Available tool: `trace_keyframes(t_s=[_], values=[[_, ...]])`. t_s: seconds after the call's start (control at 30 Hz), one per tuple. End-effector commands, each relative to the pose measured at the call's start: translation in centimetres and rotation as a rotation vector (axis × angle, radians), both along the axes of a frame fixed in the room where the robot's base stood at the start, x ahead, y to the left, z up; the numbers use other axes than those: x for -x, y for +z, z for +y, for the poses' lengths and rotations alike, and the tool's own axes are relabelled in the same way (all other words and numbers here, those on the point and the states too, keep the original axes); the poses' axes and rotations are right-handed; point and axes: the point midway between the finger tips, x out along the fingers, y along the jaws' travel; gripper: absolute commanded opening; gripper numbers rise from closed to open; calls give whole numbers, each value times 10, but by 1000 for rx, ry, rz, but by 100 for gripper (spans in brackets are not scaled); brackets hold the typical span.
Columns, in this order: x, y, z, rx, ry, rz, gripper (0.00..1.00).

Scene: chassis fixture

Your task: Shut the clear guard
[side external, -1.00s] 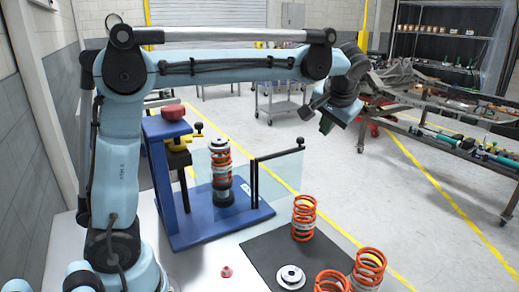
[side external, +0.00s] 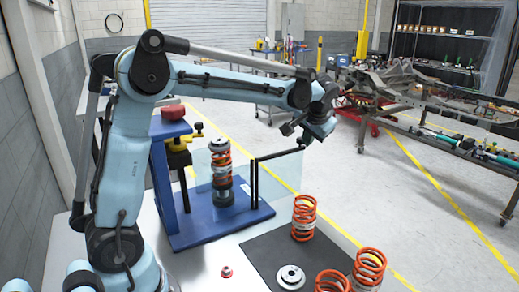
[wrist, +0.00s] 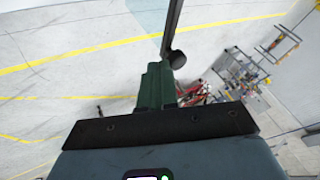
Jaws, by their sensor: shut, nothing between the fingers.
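The clear guard (side external: 281,178) is a see-through panel with a black top bar. It stands swung out to the right, past the edge of the blue press base (side external: 185,238). A black knob (side external: 301,142) tops the bar's outer end. My gripper (side external: 306,139) is shut and empty, right at this knob in the side view. In the wrist view, the green fingers (wrist: 157,68) are together, and the bar's knob (wrist: 175,60) is just beside their tips. I cannot tell whether they touch. A spring assembly (side external: 222,178) stands upright on the base, left of the bar.
Orange springs (side external: 304,218) and a pale disc (side external: 290,276) are on a black mat (side external: 260,252) at the front. A small red part (side external: 226,271) lies on the white table. A red button (side external: 173,112) tops the press. Space right of the guard is clear.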

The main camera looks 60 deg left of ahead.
Motion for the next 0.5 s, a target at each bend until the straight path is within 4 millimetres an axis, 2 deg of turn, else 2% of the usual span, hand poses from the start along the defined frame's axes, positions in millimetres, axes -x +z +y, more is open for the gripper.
trace_keyframes(t_s=[0.27,0.5], values=[[-1,0,2,-1,15,0,0],[-4,0,16,-1,114,0,0]])
